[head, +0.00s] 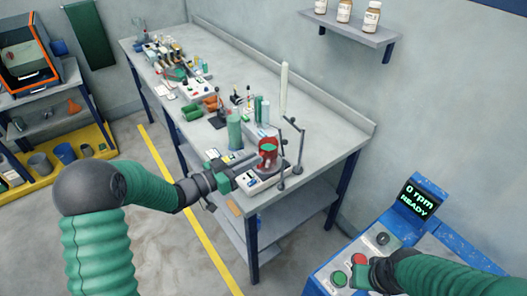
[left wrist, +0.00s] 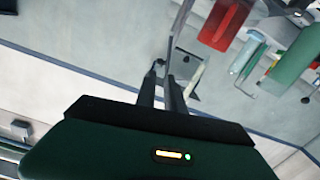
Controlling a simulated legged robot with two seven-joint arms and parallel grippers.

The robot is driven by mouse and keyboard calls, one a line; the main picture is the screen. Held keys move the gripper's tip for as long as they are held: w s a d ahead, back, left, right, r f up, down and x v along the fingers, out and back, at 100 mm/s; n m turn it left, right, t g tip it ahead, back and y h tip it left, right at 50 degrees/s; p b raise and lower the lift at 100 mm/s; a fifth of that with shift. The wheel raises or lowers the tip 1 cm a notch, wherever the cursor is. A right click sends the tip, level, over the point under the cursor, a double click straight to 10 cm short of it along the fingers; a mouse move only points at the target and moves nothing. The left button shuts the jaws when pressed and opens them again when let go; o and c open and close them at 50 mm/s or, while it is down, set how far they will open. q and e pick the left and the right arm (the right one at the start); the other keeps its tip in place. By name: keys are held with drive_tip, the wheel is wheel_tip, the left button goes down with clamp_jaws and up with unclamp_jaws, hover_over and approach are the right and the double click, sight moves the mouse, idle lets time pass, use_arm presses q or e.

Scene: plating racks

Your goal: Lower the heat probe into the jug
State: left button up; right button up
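The red jug (head: 268,147) stands on a white hotplate-like unit (head: 258,183) at the near end of the bench. It also shows at the top of the left wrist view (left wrist: 228,24). Thin jointed grey rods (head: 300,150) rise beside it; I cannot tell which part is the heat probe. My left gripper (head: 232,178) is beside the unit, left of the jug. In the left wrist view its dark fingers (left wrist: 162,78) point toward a thin grey rod; whether they grip it is unclear. My right gripper (head: 372,270) is over the control panel, its fingertips mostly hidden.
The grey bench (head: 322,148) holds bottles and several racks behind the jug. A tall white strip (head: 284,90) rises near the rods. The blue panel (head: 328,272) has red and green buttons and a display reading "0 rpm READY". A wall shelf (head: 350,34) holds bottles.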

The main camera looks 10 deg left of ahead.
use_arm(q)
drive_tip(key=d+m, duration=0.1)
drive_tip(key=m, duration=0.1)
drive_tip(key=s+d+m, duration=0.1)
drive_tip(key=d+m, duration=0.1)
drive_tip(key=s+d+m+y, duration=0.1)
drive_tip(key=d+m, duration=0.1)
drive_tip(key=m, duration=0.1)
drive_tip(key=shift+s+d+r, duration=0.1)
drive_tip(key=shift+s+r, duration=0.1)
drive_tip(key=shift+r, duration=0.05)
clamp_jaws()
wheel_tip(320, 180, up, 3)
drive_tip(key=s+d+m+t+y, duration=0.2)
drive_tip(key=s+m, duration=0.1)
drive_tip(key=m, duration=0.4)
drive_tip(key=a+r+p+x, duration=0.1)
drive_tip(key=p+x, duration=0.2)
drive_tip(key=x, duration=0.7)
drive_tip(key=w+a+f, duration=0.2)
drive_tip(key=w, duration=0.1)
drive_tip(key=shift+a+f, duration=0.35)
drive_tip(key=shift+d, duration=0.1)
drive_tip(key=shift+w+r+p, duration=0.1)
drive_tip(key=shift+w+p, duration=0.05)
drive_tip(key=shift+p, duration=0.15)
